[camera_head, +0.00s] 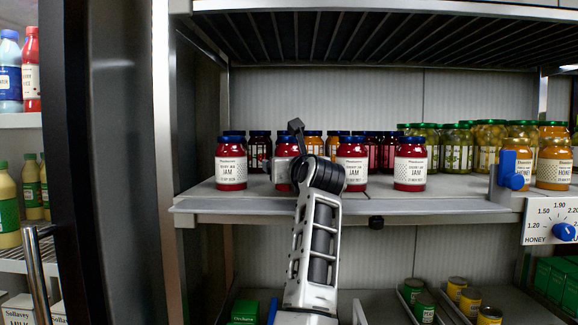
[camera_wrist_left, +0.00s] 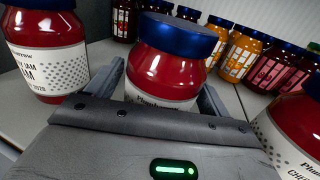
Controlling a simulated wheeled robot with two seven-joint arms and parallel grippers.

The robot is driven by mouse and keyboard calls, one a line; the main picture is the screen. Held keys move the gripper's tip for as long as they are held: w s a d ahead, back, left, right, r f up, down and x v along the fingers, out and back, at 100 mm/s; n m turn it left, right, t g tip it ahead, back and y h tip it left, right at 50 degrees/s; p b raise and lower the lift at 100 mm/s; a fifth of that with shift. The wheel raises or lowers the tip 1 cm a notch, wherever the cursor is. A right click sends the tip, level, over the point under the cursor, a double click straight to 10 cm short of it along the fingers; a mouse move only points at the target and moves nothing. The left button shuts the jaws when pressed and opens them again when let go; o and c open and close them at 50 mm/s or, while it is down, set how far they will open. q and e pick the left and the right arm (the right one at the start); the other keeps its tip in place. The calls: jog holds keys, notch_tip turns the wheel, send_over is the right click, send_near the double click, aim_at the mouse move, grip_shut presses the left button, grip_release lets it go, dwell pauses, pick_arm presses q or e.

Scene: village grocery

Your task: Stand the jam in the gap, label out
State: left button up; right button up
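The jam jar (camera_wrist_left: 165,72) is red with a blue lid and a white label. It stands upright in the front row of the shelf, between two matching jars. My left gripper (camera_wrist_left: 163,85) has one finger on each side of it, very near the glass; whether they press on it I cannot tell. Part of its label faces my wrist camera; the palm hides its lower part. In the head view the same jar (camera_head: 283,165) is partly covered by my left gripper (camera_head: 297,160). My right gripper is not in view.
A jam jar (camera_head: 231,164) stands to the left; two more, the nearer (camera_head: 351,165) and the farther (camera_head: 410,165), stand to the right. Dark and orange jars (camera_head: 312,143) fill the row behind. The shelf (camera_head: 400,204) has a bare front edge. A blue-clipped divider (camera_head: 515,170) stands before the honey.

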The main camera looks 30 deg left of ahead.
pick_arm(q)
jog(key=shift+f, duration=0.2)
jog(key=shift+s+d, duration=0.1)
jog(key=shift+d, duration=0.05)
jog(key=b+v, duration=0.5)
jog(key=v, duration=1)
jog(key=shift+s+d+r, duration=0.15)
jog(key=shift+s+d, duration=0.05)
jog(key=shift+s, duration=0.1)
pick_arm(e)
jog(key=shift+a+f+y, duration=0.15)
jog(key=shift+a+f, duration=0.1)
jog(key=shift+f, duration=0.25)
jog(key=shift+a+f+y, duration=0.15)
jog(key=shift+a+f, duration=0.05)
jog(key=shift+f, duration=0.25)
